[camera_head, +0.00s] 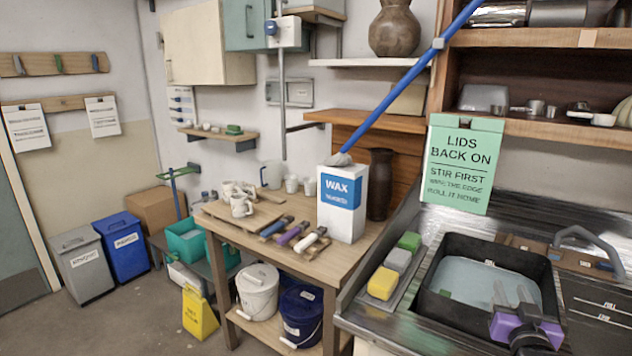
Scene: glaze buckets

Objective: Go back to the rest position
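My gripper (514,292), with a purple and black body and grey fingers, shows at the lower right. It is in front of and above the sink basin. Its two fingers stand apart with nothing visible between them. A white bucket (257,290) and a dark blue bucket (301,315) stand on the low shelf under the wooden table, both seemingly lidded. The table edge and a leg partly cover them.
The black-rimmed basin (437,314) holds pale water. Sponges (382,283) lie left of it. A yellow floor sign (199,314) stands at left; the floor (130,325) there is open.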

